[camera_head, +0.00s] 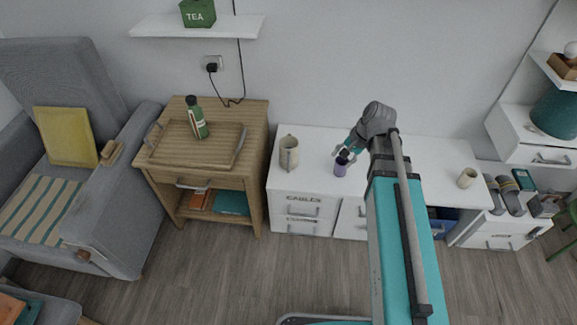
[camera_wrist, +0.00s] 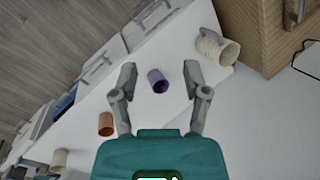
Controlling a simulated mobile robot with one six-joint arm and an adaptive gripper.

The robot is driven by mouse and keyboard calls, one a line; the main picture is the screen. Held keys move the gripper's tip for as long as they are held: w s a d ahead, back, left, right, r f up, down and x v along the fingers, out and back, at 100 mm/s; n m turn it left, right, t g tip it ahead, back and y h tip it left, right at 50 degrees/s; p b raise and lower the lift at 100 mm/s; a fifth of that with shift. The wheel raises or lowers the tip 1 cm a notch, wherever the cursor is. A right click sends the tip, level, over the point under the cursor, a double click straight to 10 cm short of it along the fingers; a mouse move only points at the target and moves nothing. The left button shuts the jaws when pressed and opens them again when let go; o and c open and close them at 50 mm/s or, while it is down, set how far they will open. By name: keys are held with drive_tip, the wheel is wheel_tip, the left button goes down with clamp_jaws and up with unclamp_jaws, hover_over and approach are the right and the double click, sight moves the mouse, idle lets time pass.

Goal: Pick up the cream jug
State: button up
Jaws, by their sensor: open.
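The cream jug (camera_head: 289,156) stands upright at the left end of the white desk (camera_head: 318,172). In the wrist view the jug (camera_wrist: 216,47) is at the upper right, with its handle toward the top and its open mouth toward the right. My gripper (camera_head: 344,155) is open, to the right of the jug in the head view and apart from it. In the wrist view the gripper (camera_wrist: 160,71) has a purple cup (camera_wrist: 157,81) showing between its spread fingers. The purple cup also shows in the head view (camera_head: 341,167); I cannot tell whether the fingers touch it.
A terracotta cup (camera_wrist: 105,124) and a small cream cup (camera_wrist: 58,158) stand farther along the desk. The wooden cabinet (camera_head: 256,116), with a tray and green bottle (camera_head: 197,120), adjoins the jug's left side. The desk between jug and purple cup is clear.

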drive_tip(key=w+a+f+m+t+y+b, duration=0.1)
drive_tip(key=w+f+m+y+b, duration=0.3)
drive_tip(key=b, duration=1.1)
drive_tip(key=w+a+f+m+y+b, duration=0.4)
drive_tip(key=w+f+m+b, duration=0.5)
drive_tip(key=f, duration=0.8)
drive_tip(key=shift+w+a+t+y+b, duration=0.2)
drive_tip(key=shift+w+t+y+b, duration=0.25)
drive_tip(key=shift+w+b, duration=1.8)
drive_tip(key=shift+s+a+f+b, duration=0.1)
drive_tip(key=shift+s+b, duration=0.5)
drive_tip(key=b, duration=0.3)
hover_over(289, 170)
drive_tip(key=d, duration=0.4)
drive_tip(key=shift+d+f, duration=0.2)
drive_tip(key=shift+f, duration=1.4)
drive_tip(key=shift+b+x, duration=1.25)
drive_tip(key=shift+x, duration=1.3)
drive_tip(key=shift+s+f, duration=0.1)
